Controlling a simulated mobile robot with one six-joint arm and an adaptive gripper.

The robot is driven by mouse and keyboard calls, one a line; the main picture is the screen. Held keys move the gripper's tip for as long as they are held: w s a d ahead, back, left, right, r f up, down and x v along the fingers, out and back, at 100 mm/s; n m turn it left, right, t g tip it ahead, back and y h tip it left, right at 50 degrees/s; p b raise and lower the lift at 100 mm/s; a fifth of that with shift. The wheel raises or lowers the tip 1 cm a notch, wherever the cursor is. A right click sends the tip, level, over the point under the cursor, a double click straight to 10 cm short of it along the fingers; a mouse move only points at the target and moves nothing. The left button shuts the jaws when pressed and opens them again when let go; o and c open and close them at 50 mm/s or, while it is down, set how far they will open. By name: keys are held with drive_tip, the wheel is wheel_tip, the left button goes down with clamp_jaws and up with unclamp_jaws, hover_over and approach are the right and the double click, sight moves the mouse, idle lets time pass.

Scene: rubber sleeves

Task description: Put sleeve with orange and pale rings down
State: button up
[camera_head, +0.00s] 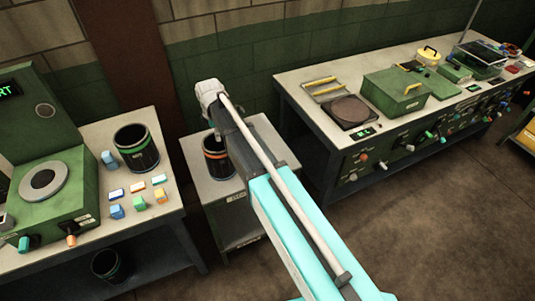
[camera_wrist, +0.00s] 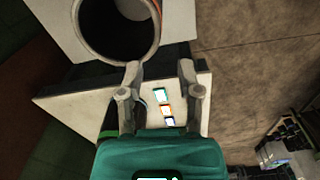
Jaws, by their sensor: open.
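The black sleeve with orange and pale rings (camera_head: 221,163) stands upright on the small pale-topped stand in the head view. In the wrist view its open round mouth and ringed edge (camera_wrist: 154,22) fill the upper left. My gripper (camera_wrist: 160,68) is open, with nothing between its fingertips. The left fingertip overlaps the sleeve's lower rim in the picture; I cannot tell if they touch. In the head view my arm hides the fingers and part of the sleeve.
The stand's top (camera_head: 258,128) has some bare room around the sleeve. The left bench holds a black sleeve with a green ring (camera_head: 136,154), several small coloured blocks (camera_head: 137,187) and a green machine (camera_head: 48,205). A long bench (camera_head: 300,82) with a green box (camera_head: 396,92) stands right.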

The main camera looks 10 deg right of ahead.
drive_tip(key=s+d+m, duration=1.9)
drive_tip(key=s+d, duration=0.1)
drive_tip(key=d, duration=0.2)
drive_tip(key=shift+s+d, duration=0.2)
drive_tip(key=shift+d, duration=0.05)
wheel_tip(320, 180, down, 6)
drive_tip(key=b, duration=0.6)
drive_tip(key=shift+f, duration=0.2)
